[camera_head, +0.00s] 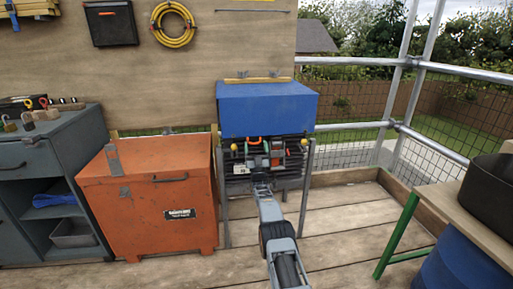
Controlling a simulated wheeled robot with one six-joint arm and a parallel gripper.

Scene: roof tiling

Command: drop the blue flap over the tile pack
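The blue flap (268,112) covers the top of a metal-legged stand and hangs part way down its front, with a straight lower edge. Below that edge the dark ribbed tile pack (291,182) shows, its front uncovered. My arm reaches forward from the bottom of the view, and my gripper (260,172) is in front of the pack, below the flap's lower edge. The gripper is small and overlaps coloured parts there, so I cannot tell its finger opening or whether it touches anything.
An orange metal chest (150,205) stands close on the left, with a grey cabinet (75,150) beyond it. On the right are a workbench with a black tub (492,190) and a blue barrel (455,262). Bare deck boards (350,225) lie between stand and bench.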

